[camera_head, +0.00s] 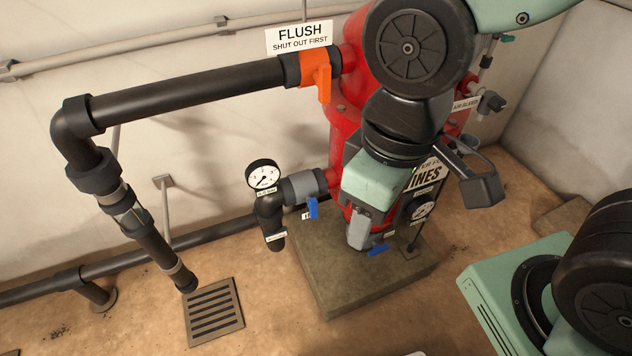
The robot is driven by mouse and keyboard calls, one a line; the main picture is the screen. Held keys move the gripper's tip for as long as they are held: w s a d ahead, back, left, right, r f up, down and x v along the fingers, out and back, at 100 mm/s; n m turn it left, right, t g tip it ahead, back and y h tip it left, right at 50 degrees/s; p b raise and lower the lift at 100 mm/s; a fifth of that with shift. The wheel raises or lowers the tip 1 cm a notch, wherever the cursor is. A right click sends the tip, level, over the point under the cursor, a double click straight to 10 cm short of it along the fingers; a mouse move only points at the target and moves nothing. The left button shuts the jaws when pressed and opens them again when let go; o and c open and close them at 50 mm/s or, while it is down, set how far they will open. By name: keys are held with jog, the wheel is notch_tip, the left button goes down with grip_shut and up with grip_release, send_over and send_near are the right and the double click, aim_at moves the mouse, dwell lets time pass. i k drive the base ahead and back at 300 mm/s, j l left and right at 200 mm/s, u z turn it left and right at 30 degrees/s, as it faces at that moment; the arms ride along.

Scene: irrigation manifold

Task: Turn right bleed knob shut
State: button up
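A small dark grey knob (492,102) sticks out on the right side of the red filter body, beside a white tag (466,104) that seems to read "AIR BLEED". I take it to be the right bleed knob; how far it is turned is too small to tell. My gripper (362,228) hangs from my teal wrist, pointing down in front of the red body, below and left of the knob and apart from it. Its fingertips are not clear against the grey and blue fittings. My arm covers much of the red body.
An orange-handled valve (322,76) sits under a "FLUSH, SHUT OUT FIRST" sign (302,37). A pressure gauge (264,176) and blue handles (313,208) (378,250) stand near the concrete plinth (335,292). A black pipe (190,88) runs left; a floor drain (214,311) lies below.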

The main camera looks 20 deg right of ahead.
aim_at(496, 104)
jog(key=i+j, duration=0.2)
jog(key=j, duration=0.2)
jog(key=i+j, duration=0.2)
jog(key=j, duration=0.2)
jog(key=j+z, duration=0.1)
jog(key=z, duration=1.5)
jog(key=i+j, duration=0.05)
